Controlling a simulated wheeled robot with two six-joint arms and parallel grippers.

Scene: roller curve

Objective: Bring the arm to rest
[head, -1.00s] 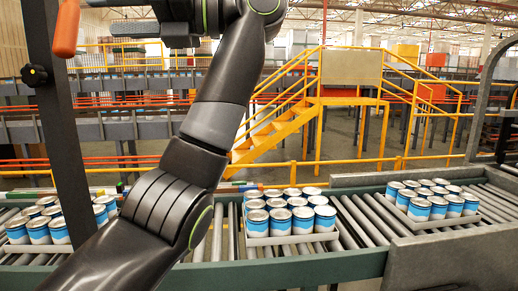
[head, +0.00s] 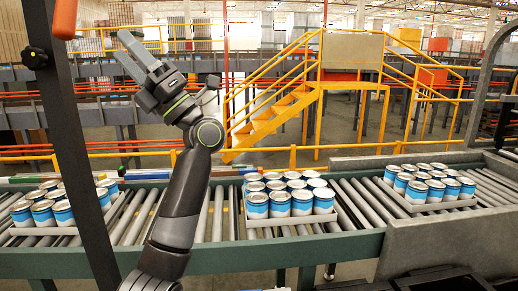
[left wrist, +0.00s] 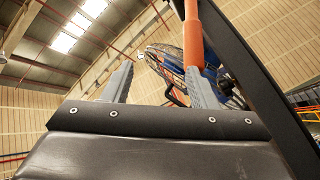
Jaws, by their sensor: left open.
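My left arm (head: 185,200) rises from the bottom of the head view, in front of the conveyor. My left gripper (head: 124,48) is raised above the belt and points up and to the left. In the left wrist view its two grey fingers (left wrist: 158,78) stand well apart. I see nothing held between them. My right gripper is not in view.
A dark post (head: 70,150) with an orange handle (head: 65,18) stands left of my arm. The roller conveyor (head: 350,213) carries trays of blue-and-white cans (head: 290,203) at left, middle and right. Yellow stairs (head: 275,115) stand behind. An orange bar (left wrist: 192,35) rises near the fingers.

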